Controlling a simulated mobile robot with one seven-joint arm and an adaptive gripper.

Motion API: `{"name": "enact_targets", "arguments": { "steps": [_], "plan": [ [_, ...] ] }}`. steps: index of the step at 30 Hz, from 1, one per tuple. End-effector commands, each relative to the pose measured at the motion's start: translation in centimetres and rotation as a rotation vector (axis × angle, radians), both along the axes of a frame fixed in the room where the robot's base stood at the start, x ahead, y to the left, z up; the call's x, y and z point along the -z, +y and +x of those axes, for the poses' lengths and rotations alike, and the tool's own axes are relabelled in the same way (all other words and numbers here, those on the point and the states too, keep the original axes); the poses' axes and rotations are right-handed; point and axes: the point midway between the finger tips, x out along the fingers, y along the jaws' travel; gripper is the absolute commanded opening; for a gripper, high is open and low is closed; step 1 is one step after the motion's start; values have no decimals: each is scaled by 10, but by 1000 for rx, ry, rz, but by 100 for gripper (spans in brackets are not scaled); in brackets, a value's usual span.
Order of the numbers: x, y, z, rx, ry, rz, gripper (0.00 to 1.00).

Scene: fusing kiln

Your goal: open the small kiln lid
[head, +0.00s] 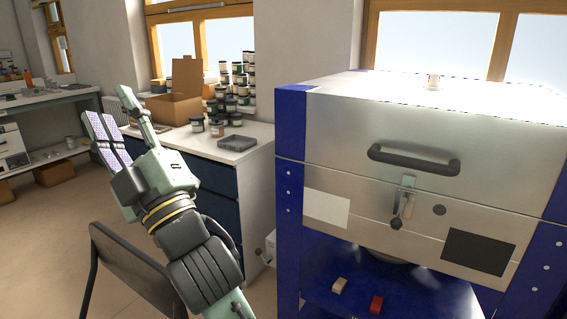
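The kiln (330,165) is a large silver metal box in a blue frame, filling the right of the head view. Its lid is shut and carries a dark bar handle (414,159) on the front. A latch with a dark knob (403,203) sits below the handle, at the seam. My gripper (122,123) is to the left of the kiln, well apart from the handle, pointing up and away. Its fingers are spread open with nothing between them.
A white-topped cabinet (240,150) with jars (230,100), an open cardboard box (178,95) and a dark flat block (237,143) stands behind my gripper. A dark chair (125,265) is at the lower left.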

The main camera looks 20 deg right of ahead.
Motion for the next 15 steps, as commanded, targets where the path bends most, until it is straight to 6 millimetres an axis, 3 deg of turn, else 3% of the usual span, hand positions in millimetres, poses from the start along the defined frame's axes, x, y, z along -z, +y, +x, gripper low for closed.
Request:
{"name": "enact_targets", "arguments": {
  "steps": [1,7,11,15],
  "plan": [
    [13,-37,11,115,19,-43,38],
    [52,-169,24,509,130,-227,38],
    [79,-257,8,747,228,-346,38],
    [109,-342,-30,973,352,-468,38]
  ]
}}
